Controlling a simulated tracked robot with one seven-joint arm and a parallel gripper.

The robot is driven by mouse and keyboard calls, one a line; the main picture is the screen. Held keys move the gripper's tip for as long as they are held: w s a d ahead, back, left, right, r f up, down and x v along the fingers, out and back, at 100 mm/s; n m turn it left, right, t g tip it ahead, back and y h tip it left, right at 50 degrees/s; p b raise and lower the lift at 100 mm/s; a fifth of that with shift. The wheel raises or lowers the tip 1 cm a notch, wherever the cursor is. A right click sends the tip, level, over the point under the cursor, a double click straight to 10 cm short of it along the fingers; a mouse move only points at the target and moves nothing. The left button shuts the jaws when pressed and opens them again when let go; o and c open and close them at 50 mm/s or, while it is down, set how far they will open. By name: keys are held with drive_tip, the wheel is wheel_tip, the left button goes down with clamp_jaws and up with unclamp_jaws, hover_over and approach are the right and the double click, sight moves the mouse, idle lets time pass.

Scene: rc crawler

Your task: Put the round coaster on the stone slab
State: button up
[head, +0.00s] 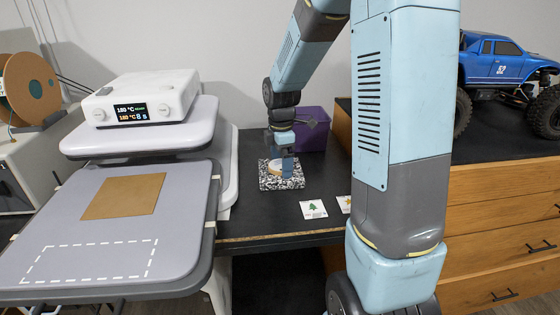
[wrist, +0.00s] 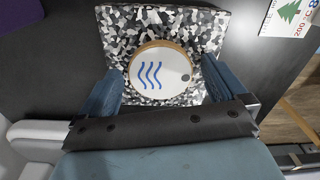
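The round coaster (wrist: 158,76) is white with blue wavy lines, a dark dot and a wooden rim. In the wrist view it lies face up over the black, white and grey speckled stone slab (wrist: 120,28), inside the slab's outline and seemingly resting on it. My gripper (wrist: 160,84) is open, with one blue finger on each side of the coaster and a narrow gap showing at each side. In the head view, my gripper (head: 286,162) is low over the slab (head: 285,184) and partly hides the coaster (head: 273,168).
The slab sits on a dark worktop (head: 260,217). A purple bin (head: 313,130) stands behind it, and a card with a green tree (head: 313,209) lies in front to the right. A heat press (head: 140,130) stands left. A blue toy truck (head: 500,65) is on the right cabinet.

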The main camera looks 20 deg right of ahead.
wheel_tip(320, 180, up, 12)
drive_tip(key=s+r+m+t, duration=0.2)
drive_tip(key=s+r+m, duration=0.1)
drive_tip(key=s+m, duration=0.6)
drive_tip(key=s+r+m+t, duration=0.3)
drive_tip(key=s+m, duration=0.6)
drive_tip(key=s, duration=0.6)
drive_tip(key=shift+a+r+t, duration=0.3)
idle(0.7)
